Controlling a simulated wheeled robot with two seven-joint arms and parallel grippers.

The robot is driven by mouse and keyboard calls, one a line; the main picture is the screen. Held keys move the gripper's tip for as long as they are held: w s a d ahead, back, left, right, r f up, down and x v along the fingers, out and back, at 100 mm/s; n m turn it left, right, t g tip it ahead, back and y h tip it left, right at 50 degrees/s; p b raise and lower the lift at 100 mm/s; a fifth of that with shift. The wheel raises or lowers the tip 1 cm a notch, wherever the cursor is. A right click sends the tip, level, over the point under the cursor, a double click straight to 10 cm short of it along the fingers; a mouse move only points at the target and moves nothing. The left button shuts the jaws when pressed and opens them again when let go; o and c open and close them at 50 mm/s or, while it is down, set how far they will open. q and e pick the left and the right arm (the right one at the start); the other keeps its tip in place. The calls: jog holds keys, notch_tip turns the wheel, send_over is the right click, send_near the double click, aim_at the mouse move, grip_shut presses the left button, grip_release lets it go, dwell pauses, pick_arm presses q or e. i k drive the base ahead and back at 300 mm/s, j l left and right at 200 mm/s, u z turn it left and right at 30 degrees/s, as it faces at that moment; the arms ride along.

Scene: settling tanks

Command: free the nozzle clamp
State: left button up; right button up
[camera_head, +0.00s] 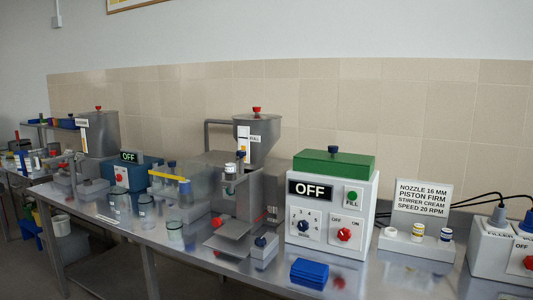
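A filling machine stands mid-bench, with a grey funnel-shaped hopper (258,132) topped by a red knob. In front of the hopper is an upright grey filler body (240,195). A white nozzle-like part (230,172) sits near its top, beside a small blue knob (240,155). I cannot tell which part is the nozzle clamp, or whether it is fastened. A white control box (332,212) with a green top reads OFF, and its red switch (344,234) sits below the display. Neither of my grippers shows in this view.
A sign (423,200) reads nozzle 16 mm, piston firm, stirrer cream, speed 20 rpm. A blue block (309,273) lies at the front. Glass beakers (146,212) stand left. A cabled box (502,250) is at the right.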

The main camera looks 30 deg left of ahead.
aim_at(241, 154)
jog(key=j+z, duration=0.85)
jog(key=z, duration=0.15)
jog(key=k+j+z, duration=0.1)
jog(key=j, duration=0.35)
jog(key=k+j+z, duration=0.1)
jog(key=j, duration=0.3)
jog(key=k+j+z, duration=0.1)
jog(key=k+j, duration=0.2)
jog(key=j, duration=0.15)
jog(key=k+j+z, duration=0.1)
jog(key=j, duration=0.3)
jog(key=k+j+z, duration=0.1)
jog(key=k+j, duration=0.2)
jog(key=k+j+z, duration=0.1)
jog(key=k+j, duration=0.15)
jog(key=j, duration=0.2)
jog(key=k+j, duration=0.2)
jog(key=j, duration=0.2)
jog(key=k+j, duration=0.45)
jog(key=j, duration=0.3)
